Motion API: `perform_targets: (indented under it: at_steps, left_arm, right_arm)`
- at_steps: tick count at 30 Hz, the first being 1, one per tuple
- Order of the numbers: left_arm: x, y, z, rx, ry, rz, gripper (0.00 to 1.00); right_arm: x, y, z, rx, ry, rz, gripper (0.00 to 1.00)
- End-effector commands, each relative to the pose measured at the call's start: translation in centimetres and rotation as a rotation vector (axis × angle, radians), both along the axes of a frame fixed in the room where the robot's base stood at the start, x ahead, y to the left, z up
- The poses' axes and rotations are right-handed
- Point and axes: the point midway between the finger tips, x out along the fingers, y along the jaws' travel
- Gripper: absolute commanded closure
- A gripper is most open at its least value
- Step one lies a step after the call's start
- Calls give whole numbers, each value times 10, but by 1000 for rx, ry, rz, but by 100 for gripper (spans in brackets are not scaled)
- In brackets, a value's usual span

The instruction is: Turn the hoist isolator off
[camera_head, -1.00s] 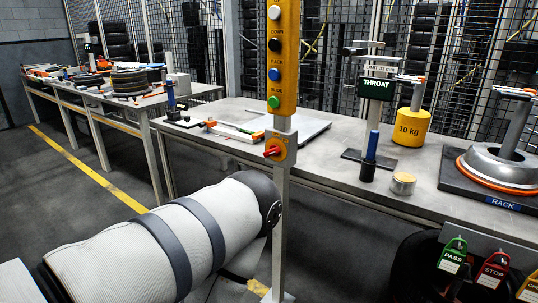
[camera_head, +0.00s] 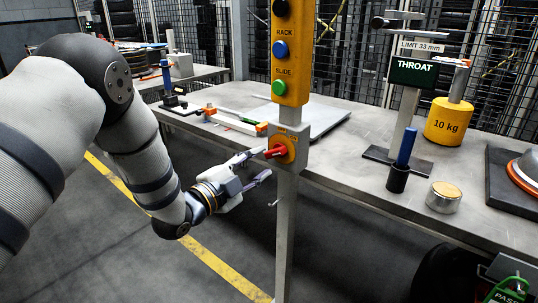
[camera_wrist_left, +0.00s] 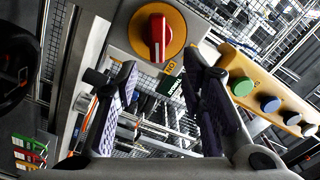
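The hoist isolator is a red rotary handle (camera_head: 275,152) on a yellow round plate (camera_head: 288,148), set in a grey box on the post below the yellow button panel (camera_head: 292,60). In the left wrist view the red handle (camera_wrist_left: 157,37) is beyond the fingertips, its long side close to upright in the picture. My left gripper (camera_head: 262,164) is just left of the handle, fingers spread, with nothing between them. In the left wrist view its two fingers (camera_wrist_left: 160,75) stand wide apart below the handle. I see no contact. My right gripper is not in view.
The grey bench (camera_head: 340,165) runs behind the post. On it are a THROAT gauge stand (camera_head: 405,120), a yellow 10 kg weight (camera_head: 449,122), a blue-handled tool in a black cup (camera_head: 398,178) and a round tin (camera_head: 443,197). The floor left of the post is clear.

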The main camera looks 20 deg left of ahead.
Motion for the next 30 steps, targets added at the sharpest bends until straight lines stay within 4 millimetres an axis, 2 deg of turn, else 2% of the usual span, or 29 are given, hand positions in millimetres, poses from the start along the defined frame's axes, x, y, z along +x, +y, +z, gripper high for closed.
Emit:
perform_targets:
  at_steps: [3, 9, 19, 24, 30]
  left_arm:
    - [28, -10, -5, 1, 4, -1, 63]
    - [57, -21, -5, 0, 7, 1, 63]
    - [64, -23, -2, -1, 6, 1, 63]
    - [63, -23, -2, -1, 6, 1, 100]
    - [63, -23, -2, -3, 6, 2, 100]
  right_arm:
    - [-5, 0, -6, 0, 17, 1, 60]
    - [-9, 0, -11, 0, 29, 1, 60]
    - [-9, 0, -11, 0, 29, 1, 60]
    - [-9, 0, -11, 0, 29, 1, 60]
    - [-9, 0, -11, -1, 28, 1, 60]
